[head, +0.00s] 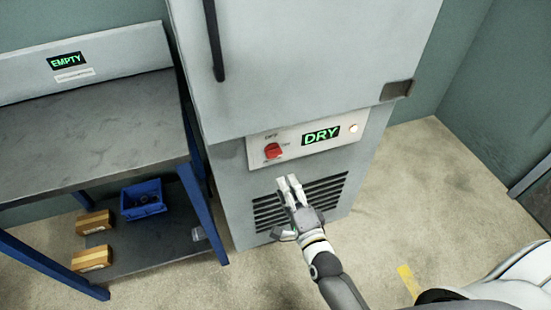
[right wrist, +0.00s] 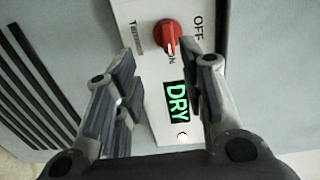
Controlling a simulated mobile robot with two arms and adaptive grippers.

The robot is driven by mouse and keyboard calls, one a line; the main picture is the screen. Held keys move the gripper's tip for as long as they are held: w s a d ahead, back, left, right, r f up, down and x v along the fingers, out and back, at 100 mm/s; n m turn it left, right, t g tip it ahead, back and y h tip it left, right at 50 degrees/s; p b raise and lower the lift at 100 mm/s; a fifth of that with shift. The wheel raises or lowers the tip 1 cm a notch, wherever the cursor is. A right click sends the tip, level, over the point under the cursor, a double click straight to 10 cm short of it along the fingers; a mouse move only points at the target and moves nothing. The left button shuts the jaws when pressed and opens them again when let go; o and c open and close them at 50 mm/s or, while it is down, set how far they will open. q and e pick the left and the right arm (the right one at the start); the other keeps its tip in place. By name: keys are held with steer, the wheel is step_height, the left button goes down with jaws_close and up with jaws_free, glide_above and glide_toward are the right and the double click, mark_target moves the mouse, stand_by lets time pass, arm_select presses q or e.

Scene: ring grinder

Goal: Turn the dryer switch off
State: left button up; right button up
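The dryer (head: 300,60) is a tall grey cabinet with a white control panel (head: 345,143). Its red rotary switch (head: 273,151) sits at the panel's left, beside a green "DRY" display (head: 321,136). In the right wrist view, the switch (right wrist: 168,36) has its pale mark turned toward "ON"; "OFF" is printed at another side. My right gripper (head: 290,183) is just below the panel, in front of the vent. In the right wrist view, its fingers (right wrist: 158,75) are apart and empty, with the switch beyond them, not touched. My left gripper is out of view.
A lit round lamp (head: 353,128) is at the panel's right end. A dark vent grille (head: 330,195) lies below. A blue-legged workbench (head: 90,135) with an "EMPTY" display stands close on the left; its lower shelf holds a blue bin (head: 142,212) and boxes. Floor at right is clear.

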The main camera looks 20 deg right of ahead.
mark_target(275, 157)
steer(key=w, duration=0.7)
steer(key=w+r, duration=0.1)
steer(key=w, duration=0.3)
jaws_close()
